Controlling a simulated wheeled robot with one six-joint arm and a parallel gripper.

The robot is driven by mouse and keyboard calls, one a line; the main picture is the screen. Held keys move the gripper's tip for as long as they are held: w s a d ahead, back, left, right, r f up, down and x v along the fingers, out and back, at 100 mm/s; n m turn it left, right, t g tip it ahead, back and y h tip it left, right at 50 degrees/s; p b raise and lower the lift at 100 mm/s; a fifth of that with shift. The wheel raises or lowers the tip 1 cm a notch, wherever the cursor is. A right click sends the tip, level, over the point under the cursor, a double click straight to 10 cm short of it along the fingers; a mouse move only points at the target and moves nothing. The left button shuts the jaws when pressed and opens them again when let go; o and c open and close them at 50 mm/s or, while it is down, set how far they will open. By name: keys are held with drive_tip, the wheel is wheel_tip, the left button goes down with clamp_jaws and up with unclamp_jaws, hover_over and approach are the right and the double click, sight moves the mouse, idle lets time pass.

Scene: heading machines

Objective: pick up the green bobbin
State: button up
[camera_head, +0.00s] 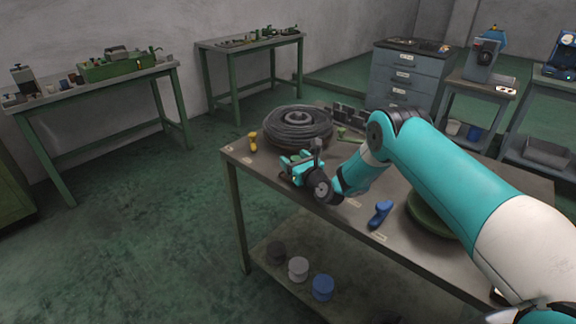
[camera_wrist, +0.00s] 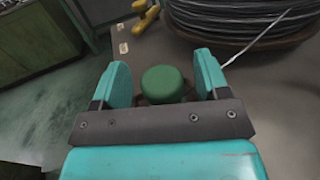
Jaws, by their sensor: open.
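The green bobbin (camera_wrist: 163,84) shows its round top in the wrist view, between the two teal fingers of my gripper (camera_wrist: 161,70). The fingers stand apart, with a gap on each side of the bobbin, and do not appear to touch it. In the head view my gripper (camera_head: 291,164) is low over the near left part of the workbench (camera_head: 237,157). There the gripper largely hides the green bobbin, and I cannot make it out clearly. How deep the fingers reach beside the bobbin is hard to tell.
A large cable coil (camera_head: 297,127) lies just behind the gripper. Several spools, including a blue one (camera_head: 322,288), sit on the lower shelf. The bench's left edge is close.

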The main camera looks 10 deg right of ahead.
drive_tip(key=shift+w, duration=0.1)
drive_tip(key=shift+d, duration=0.1)
drive_tip(key=shift+c, duration=0.2)
drive_tip(key=c, duration=1)
drive_tip(key=shift+r, duration=0.2)
